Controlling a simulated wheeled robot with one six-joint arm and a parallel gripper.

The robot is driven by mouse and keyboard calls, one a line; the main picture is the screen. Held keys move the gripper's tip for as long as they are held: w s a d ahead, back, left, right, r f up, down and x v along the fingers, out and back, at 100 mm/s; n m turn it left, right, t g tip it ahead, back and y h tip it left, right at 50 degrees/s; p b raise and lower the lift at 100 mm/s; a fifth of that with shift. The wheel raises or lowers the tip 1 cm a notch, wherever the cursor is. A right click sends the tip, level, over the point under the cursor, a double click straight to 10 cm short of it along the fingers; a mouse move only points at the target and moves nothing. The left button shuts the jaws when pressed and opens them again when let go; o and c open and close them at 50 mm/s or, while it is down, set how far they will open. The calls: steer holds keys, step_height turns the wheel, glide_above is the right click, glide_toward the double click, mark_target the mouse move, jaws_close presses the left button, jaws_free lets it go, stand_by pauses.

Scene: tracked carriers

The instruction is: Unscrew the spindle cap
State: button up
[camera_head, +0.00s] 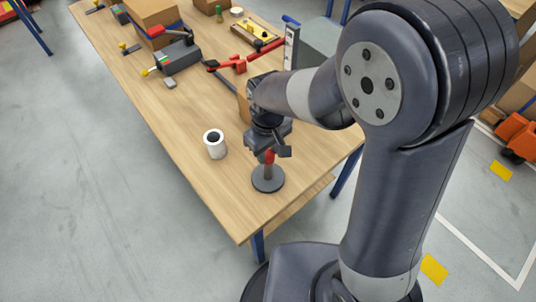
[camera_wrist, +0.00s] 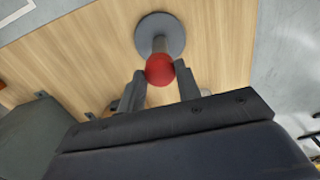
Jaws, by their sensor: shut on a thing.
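The red spindle cap (camera_wrist: 159,69) sits on top of a short grey post on a round dark base in the wrist view. In the head view the cap (camera_head: 269,157) shows just below my gripper (camera_head: 268,148), and the base (camera_head: 268,180) stands upright near the table's front corner. My gripper (camera_wrist: 160,80) is shut on the cap, one finger on each side of it. The base (camera_wrist: 160,35) rests on the wooden table. Whether the cap is still fully threaded on the post cannot be seen.
A white cup (camera_head: 214,146) stands on the table (camera_head: 200,176) left of the spindle. Farther back are a grey toolbox-like case (camera_head: 180,58), red tools (camera_head: 236,64), cardboard boxes (camera_head: 152,12) and a yellow tray (camera_head: 256,36). The table's front corner is close to the spindle.

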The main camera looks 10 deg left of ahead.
steer(key=n, duration=0.7)
steer(key=shift+n, duration=1.3)
steer(key=shift+n, duration=0.9)
steer(key=n, duration=0.8)
